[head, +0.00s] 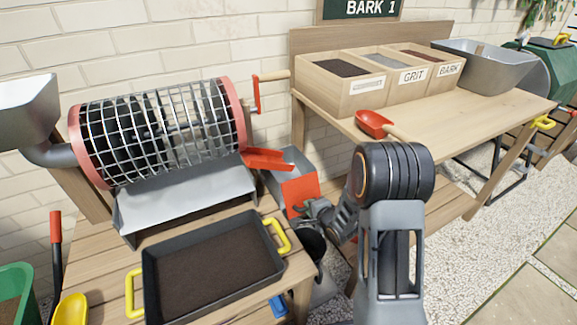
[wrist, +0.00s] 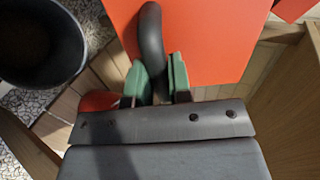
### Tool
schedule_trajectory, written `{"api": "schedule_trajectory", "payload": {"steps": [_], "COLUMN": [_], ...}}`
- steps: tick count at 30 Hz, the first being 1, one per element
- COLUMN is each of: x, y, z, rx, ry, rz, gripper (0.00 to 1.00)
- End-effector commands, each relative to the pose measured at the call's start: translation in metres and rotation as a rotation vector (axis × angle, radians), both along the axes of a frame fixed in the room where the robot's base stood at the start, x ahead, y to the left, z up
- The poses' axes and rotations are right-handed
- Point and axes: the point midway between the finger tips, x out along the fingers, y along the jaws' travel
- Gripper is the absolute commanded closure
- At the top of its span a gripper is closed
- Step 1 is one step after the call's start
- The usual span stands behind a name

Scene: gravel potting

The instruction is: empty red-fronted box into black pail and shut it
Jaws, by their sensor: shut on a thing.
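The red-fronted box (head: 299,192) is a grey open-topped box with a flat red front, at the right end of the sieve drum. Its red front (wrist: 215,45) fills the top of the wrist view. My gripper (head: 307,212) is at that front, its green finger pads (wrist: 160,82) shut on the dark curved handle (wrist: 150,38). The inside of the box is mostly hidden. The black pail (head: 311,243) stands below and close to my gripper, partly hidden by my arm. In the wrist view the pail (wrist: 38,42) is at upper left, its inside dark.
A red chute (head: 267,159) from the mesh drum (head: 160,130) hangs at the box's left edge. A dark tray (head: 262,292) with yellow handles lies on the near bench. The right table (head: 450,112) holds labelled bins (head: 380,85) and a red scoop (head: 374,123).

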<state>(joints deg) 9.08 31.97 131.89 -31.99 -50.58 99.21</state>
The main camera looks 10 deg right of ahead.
Motion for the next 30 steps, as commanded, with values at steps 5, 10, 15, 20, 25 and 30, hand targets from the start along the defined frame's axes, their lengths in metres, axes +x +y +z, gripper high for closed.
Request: {"api": "schedule_trajectory", "payload": {"steps": [5, 10, 15, 20, 25, 30], "x": [-0.004, -0.004, -0.004, 0.000, 0.007, 0.014], "y": [0.003, 0.003, 0.004, 0.005, 0.008, 0.011], "z": [-0.010, -0.010, -0.012, -0.016, -0.023, -0.029], "rx": [-0.002, -0.002, -0.002, -0.001, -0.003, -0.002], "ry": [0.024, 0.025, 0.026, 0.026, 0.026, 0.026], "rz": [0.005, 0.007, 0.008, 0.009, 0.009, 0.009], "gripper": [1.00, 1.00, 1.00, 1.00, 1.00, 1.00]}}
